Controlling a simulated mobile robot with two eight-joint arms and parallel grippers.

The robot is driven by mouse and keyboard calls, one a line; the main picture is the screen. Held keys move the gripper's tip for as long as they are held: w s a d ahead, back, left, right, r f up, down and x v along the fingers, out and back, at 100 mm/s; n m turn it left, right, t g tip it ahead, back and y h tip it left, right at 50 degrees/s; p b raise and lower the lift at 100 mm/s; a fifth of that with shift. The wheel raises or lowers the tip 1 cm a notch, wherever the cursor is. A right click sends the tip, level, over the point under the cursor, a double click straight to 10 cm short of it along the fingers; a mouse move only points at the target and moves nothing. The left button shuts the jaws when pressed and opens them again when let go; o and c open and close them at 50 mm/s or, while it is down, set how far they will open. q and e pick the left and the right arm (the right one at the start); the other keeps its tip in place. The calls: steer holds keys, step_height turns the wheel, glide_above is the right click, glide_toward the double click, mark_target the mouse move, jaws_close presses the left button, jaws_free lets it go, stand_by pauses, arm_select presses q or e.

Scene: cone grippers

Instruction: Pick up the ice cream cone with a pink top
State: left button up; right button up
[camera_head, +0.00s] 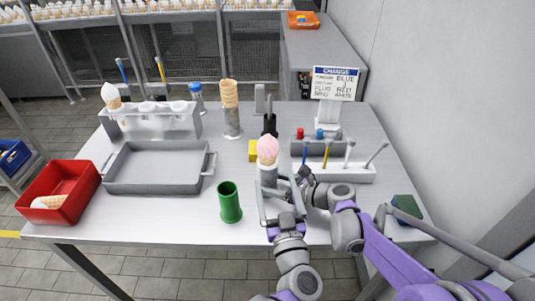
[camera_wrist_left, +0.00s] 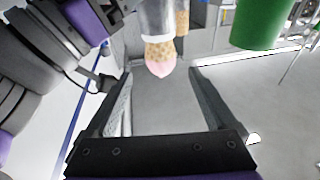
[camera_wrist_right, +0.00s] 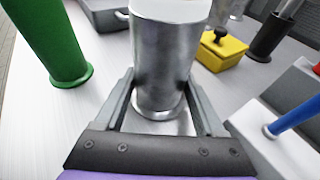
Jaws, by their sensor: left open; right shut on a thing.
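The ice cream cone with a pink top (camera_head: 267,150) stands upright in a metal cylinder (camera_head: 267,175). In the left wrist view the pink top (camera_wrist_left: 160,68) and some waffle show upside down; its lower part is hidden in the cylinder. My left gripper (camera_wrist_left: 161,71) is open and empty, with the pink top seen between its fingertips; I cannot tell how far apart they are in depth. My right gripper (camera_wrist_right: 163,95) is shut on the metal cylinder (camera_wrist_right: 168,50) near its base. In the head view the left gripper partly covers the cylinder's lower part.
A green cup (camera_head: 230,203) stands just left of the grippers. A white pen rack (camera_head: 345,172) is close on the right, and a yellow box (camera_head: 253,151) is behind. A grey tray (camera_head: 155,187), a red crate (camera_head: 38,214) and a stack of empty cones (camera_head: 229,93) stand farther left.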

mark_target(268, 160)
arm_select(q)
steer(key=x, duration=0.6)
steer(key=shift+w+a, duration=0.1)
steer(key=shift+a, duration=0.1)
steer(key=x, duration=0.2)
steer(key=r+x, duration=0.1)
steer(key=x, duration=0.2)
steer(key=shift+w+d+r, duration=0.1)
steer(key=shift+w, duration=0.15)
steer(key=c, duration=0.7)
